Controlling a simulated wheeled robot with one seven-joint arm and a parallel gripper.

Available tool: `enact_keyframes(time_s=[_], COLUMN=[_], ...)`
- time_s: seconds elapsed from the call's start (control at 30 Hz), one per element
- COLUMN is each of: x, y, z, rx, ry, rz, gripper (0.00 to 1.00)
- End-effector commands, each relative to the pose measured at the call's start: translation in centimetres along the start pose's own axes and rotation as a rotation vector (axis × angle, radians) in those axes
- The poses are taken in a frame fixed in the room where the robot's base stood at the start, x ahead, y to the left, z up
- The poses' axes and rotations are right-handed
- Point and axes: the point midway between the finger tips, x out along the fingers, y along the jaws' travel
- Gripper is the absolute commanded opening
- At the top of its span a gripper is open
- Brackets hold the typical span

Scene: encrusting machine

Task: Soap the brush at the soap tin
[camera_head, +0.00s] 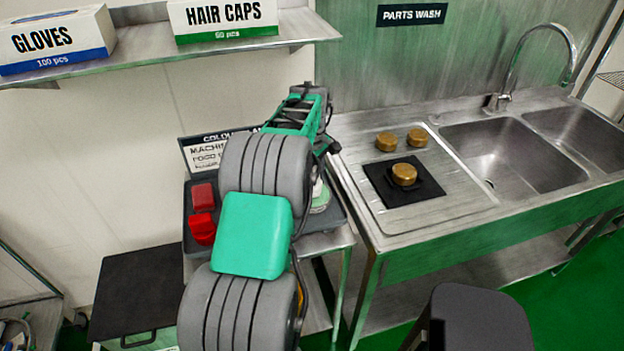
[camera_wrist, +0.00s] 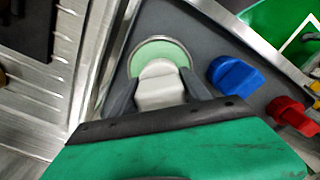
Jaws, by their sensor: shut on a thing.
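My gripper (camera_wrist: 159,92) is shut on a pale grey-white brush (camera_wrist: 160,86), with one dark finger on each side of it. The soap tin (camera_wrist: 160,49) is a round pale green disc with a thin rim. In the wrist view the far end of the brush overlaps the tin's near part. I cannot tell whether it touches the soap, and its bristles are hidden. In the head view a sliver of the pale green tin (camera_head: 321,197) shows at the right of my arm, which hides the gripper and brush.
A blue brush (camera_wrist: 235,75) and a red brush (camera_wrist: 291,115) lie right of the tin in the wrist view. Red pieces (camera_head: 202,228) show on the grey tray left of my arm. The sink counter (camera_head: 455,205) with brass-coloured parts (camera_head: 404,174) stands close at the right.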

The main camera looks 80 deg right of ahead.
Motion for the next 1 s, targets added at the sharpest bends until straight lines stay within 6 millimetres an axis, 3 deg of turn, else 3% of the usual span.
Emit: enact_keyframes(time_s=[1.0], x=[0.93], y=[0.03], z=[0.00], rx=[0.000], ry=[0.000], rz=[0.001], gripper=[0.18])
